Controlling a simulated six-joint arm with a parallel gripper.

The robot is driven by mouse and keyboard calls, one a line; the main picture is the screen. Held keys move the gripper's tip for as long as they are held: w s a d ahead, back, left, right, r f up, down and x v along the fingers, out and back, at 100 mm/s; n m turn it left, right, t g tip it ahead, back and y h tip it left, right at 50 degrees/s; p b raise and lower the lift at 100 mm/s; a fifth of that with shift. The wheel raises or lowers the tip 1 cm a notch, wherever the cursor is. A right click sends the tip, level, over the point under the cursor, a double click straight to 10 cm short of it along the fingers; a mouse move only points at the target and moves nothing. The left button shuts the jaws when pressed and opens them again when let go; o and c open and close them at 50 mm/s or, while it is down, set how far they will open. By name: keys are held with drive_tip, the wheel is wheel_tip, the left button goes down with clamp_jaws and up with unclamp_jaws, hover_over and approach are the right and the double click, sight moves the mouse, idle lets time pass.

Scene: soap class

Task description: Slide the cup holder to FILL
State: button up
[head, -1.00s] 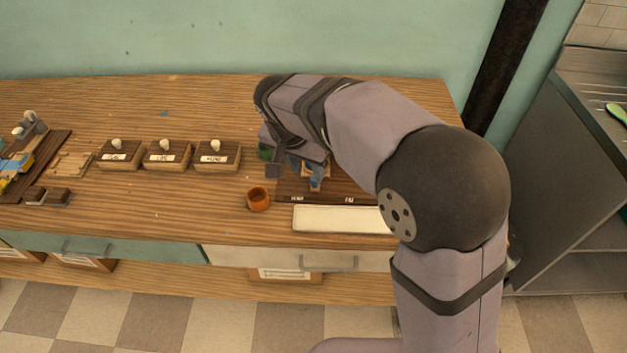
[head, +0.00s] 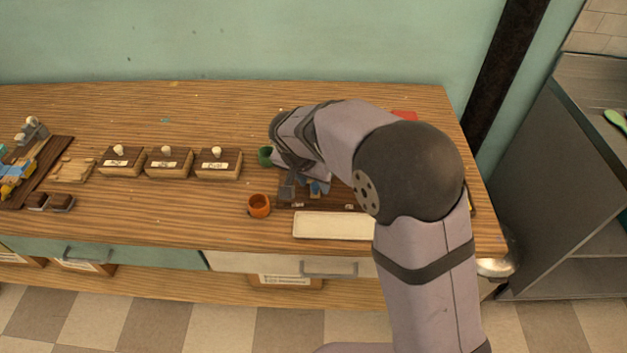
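A dark board (head: 335,207) with small pale labels lies on the counter, largely covered by my arm. The labels are too small to read. My gripper (head: 302,192) is low over the left part of this board. A small blue piece (head: 316,188) shows right at the gripper. I cannot make out the cup holder clearly; my gripper and arm hide that area. I cannot tell whether the fingers are open, shut or touching anything.
An orange cup (head: 259,206) stands left of the board, and a green cup (head: 265,157) behind it. A white tray (head: 330,226) lies in front. Three labelled knob boxes (head: 217,165) stand left. A red item (head: 404,115) lies behind my arm. The counter's back left is clear.

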drive_tip(key=shift+f, duration=0.15)
drive_tip(key=shift+c, duration=0.3)
clamp_jaws()
drive_tip(key=d+b, duration=0.1)
drive_tip(key=d, duration=0.8)
drive_tip(key=shift+a, duration=0.1)
drive_tip(key=shift+o, duration=0.3)
unclamp_jaws()
drive_tip(key=b+v, duration=0.1)
drive_tip(key=v, duration=0.6)
drive_tip(key=shift+r, duration=0.2)
